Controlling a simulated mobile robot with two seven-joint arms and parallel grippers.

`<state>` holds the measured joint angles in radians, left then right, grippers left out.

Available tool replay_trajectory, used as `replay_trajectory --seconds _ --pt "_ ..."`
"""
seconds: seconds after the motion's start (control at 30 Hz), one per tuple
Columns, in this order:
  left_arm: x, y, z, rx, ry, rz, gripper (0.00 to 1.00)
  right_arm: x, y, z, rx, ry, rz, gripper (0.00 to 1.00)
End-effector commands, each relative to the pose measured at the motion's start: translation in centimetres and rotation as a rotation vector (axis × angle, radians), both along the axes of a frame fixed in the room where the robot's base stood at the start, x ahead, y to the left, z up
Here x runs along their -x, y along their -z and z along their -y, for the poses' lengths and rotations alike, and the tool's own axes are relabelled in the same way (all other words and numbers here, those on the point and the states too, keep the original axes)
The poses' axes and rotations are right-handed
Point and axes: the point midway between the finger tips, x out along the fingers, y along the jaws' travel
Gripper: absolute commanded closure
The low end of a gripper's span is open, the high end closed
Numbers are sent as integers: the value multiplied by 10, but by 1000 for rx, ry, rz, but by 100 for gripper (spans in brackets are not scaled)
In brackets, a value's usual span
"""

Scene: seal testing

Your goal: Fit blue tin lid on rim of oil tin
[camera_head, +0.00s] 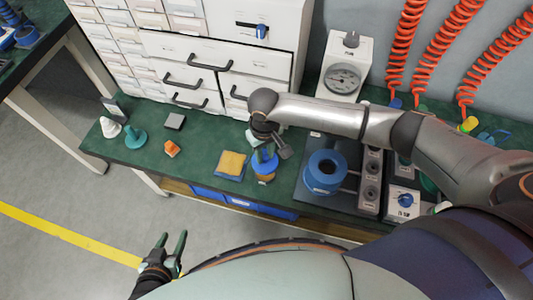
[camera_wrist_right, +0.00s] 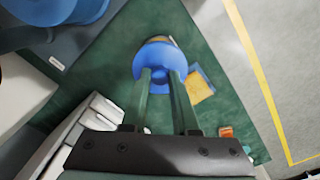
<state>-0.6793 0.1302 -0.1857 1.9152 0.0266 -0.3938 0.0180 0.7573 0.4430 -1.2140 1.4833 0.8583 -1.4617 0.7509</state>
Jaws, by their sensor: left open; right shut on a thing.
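The blue tin lid (camera_head: 263,165) is held in my right gripper (camera_head: 266,152), directly over the oil tin (camera_head: 266,180) near the bench's front edge. In the right wrist view, the lid (camera_wrist_right: 158,52) sits between the fingertips (camera_wrist_right: 161,75) and covers most of the tin. Only a tan sliver of the tin (camera_wrist_right: 160,38) shows past the lid's far edge. I cannot tell whether the lid touches the rim. My left gripper (camera_head: 175,252) is open and empty, low in front of the bench.
A yellow cloth on a blue mat (camera_head: 232,165) lies just left of the tin. A large blue ring fixture (camera_head: 325,172) stands to its right. A pressure gauge unit (camera_head: 343,75) is behind.

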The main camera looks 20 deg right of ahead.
Motion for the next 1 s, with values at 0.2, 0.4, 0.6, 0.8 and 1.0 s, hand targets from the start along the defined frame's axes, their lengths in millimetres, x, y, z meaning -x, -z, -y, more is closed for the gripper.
replay_trajectory --seconds 0.2,0.4,0.6,0.8,1.0 --pt "0 5 -1 -1 -1 -1 50 -1 4 0 0 3 1 100" --pt "2 24 1 -1 3 -16 50 -1 19 0 0 3 1 100" --pt "-2 13 4 4 8 -5 50 -1 13 0 0 3 0 100" --pt "-2 20 5 5 10 -6 50 -1 27 0 0 3 -1 100" --pt "-5 22 11 12 20 -2 50 -1 41 -1 -1 3 -1 100"
